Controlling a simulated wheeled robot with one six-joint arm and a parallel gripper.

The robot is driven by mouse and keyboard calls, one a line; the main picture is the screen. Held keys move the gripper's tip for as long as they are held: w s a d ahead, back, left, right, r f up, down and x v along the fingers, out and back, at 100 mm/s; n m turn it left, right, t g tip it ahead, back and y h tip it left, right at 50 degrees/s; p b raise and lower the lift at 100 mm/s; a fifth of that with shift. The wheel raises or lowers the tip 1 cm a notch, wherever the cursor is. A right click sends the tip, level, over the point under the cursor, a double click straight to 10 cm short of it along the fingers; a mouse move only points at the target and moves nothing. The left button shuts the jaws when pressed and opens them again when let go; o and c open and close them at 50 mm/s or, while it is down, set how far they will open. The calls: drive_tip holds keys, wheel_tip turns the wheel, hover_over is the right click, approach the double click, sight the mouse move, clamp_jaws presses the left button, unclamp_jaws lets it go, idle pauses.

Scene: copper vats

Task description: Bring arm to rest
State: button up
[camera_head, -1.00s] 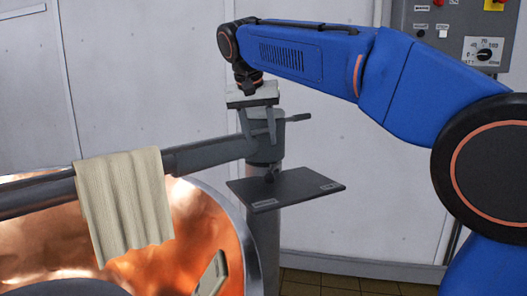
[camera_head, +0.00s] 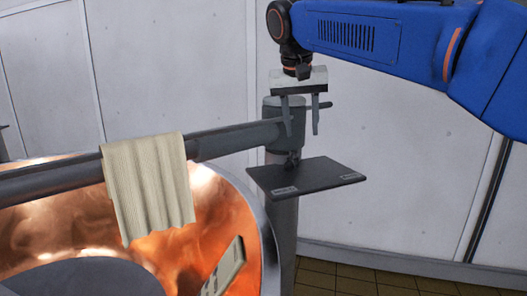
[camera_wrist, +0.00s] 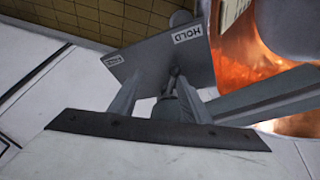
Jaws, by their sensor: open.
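My blue arm reaches in from the right in the head view. My gripper (camera_head: 302,134) hangs from it, pointing down, with its two grey fingers apart and nothing seen between them. It shows in front of the grey post (camera_head: 285,215) and above a dark plate (camera_head: 320,177) with small white labels. A small dark lever (camera_head: 292,160) stands at the plate's back left edge. In the wrist view the gripper (camera_wrist: 160,85) spreads over the plate (camera_wrist: 150,58), whose one label reads HOLD. I cannot tell the exact gap between fingers and lever.
A grey horizontal pipe (camera_head: 50,181) joins the post, with a cream cloth (camera_head: 150,190) draped over it. White wall panels (camera_head: 400,180) stand behind; tiled floor shows lower right.

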drive_tip(key=s+d+f+n+y, duration=0.1)
drive_tip(key=s+d+f, duration=1.2)
drive_tip(key=s+f, duration=0.1)
drive_tip(key=s+d+f, duration=0.2)
drive_tip(key=s+f, duration=0.5)
drive_tip(key=f, duration=0.2)
drive_tip(key=s+d+f, duration=0.3)
drive_tip(key=s+f, duration=0.5)
drive_tip(key=f, duration=0.2)
drive_tip(key=shift+f+n+t+y, duration=0.15)
drive_tip(key=shift+n+t+y, duration=0.25)
